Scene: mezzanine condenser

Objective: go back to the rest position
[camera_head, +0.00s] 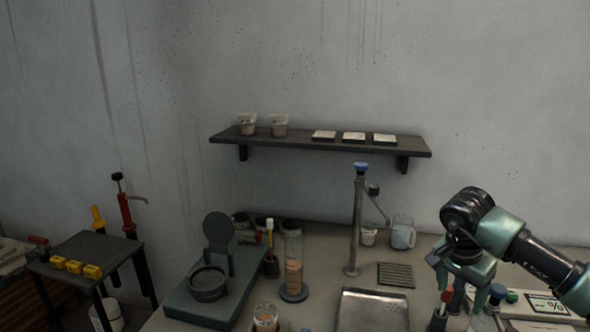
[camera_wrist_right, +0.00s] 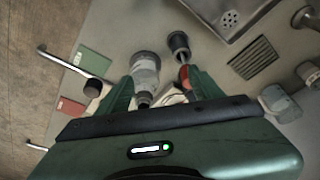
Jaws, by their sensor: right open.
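My right gripper (camera_head: 465,288) hangs at the right side of the bench in the head view, pointing down. Its two green fingers stand apart in the right wrist view (camera_wrist_right: 160,90), open with nothing gripped. A clear bottle (camera_wrist_right: 146,72) shows between and beyond the fingers, and its gap to them cannot be judged. A dark holder with a red-handled tool (camera_wrist_right: 181,52) is near the right finger. My left arm and gripper are not in view.
The bench bears a metal tray (camera_head: 372,312), a slatted grate (camera_head: 396,274), a tap post (camera_head: 355,225), a glass cylinder (camera_head: 293,262) and a scale-like device (camera_head: 547,305) near my right arm. A wall shelf (camera_head: 300,141) holds cups and pads. A side table (camera_head: 85,250) stands left.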

